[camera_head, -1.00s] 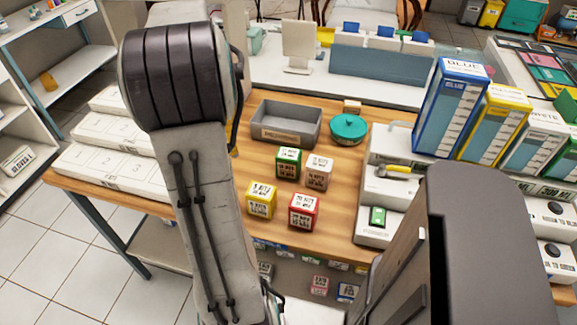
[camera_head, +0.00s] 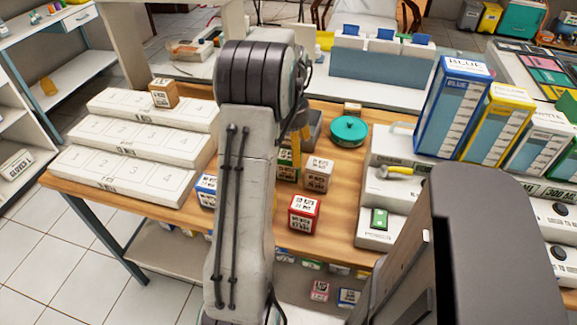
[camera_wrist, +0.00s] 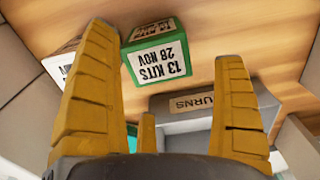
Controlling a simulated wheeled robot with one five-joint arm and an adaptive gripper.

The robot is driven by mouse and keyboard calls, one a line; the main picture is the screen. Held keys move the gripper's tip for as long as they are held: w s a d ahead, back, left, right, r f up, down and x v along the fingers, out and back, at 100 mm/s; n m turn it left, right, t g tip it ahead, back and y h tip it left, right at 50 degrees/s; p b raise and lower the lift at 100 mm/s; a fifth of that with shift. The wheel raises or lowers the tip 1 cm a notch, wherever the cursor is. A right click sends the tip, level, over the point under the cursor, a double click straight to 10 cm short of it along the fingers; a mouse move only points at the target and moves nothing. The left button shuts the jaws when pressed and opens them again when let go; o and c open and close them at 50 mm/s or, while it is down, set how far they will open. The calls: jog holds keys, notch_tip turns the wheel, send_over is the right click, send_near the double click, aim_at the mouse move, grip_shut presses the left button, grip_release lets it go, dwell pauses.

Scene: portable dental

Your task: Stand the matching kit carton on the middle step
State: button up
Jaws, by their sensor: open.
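The white three-level step stand stands at the left of the bench, with slots numbered along each level. Its middle step (camera_head: 135,138) looks empty. A brown carton (camera_head: 163,94) stands on the top step. A green carton (camera_head: 287,163) is partly behind my arm; in the wrist view its label reads "13 KITS 28 NOV" (camera_wrist: 158,60). A tan carton (camera_head: 318,174), a red carton (camera_head: 304,214) and a blue carton (camera_head: 206,190) stand on the bench. My gripper (camera_wrist: 166,45) is open above the cartons, fingers spread either side of the green carton in view, not holding it.
A grey tray (camera_wrist: 205,124) with a label ending "URNS" lies beyond the green carton. A teal round lid (camera_head: 348,131) sits right of it. White stepped equipment (camera_head: 376,222) and tall blue and yellow boxes (camera_head: 452,107) fill the right side.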

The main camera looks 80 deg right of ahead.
aim_at(289, 153)
jog(key=shift+a+f, duration=0.2)
jog(key=shift+f, duration=1.6)
jog(key=c, duration=1.4)
jog(key=shift+c, duration=0.2)
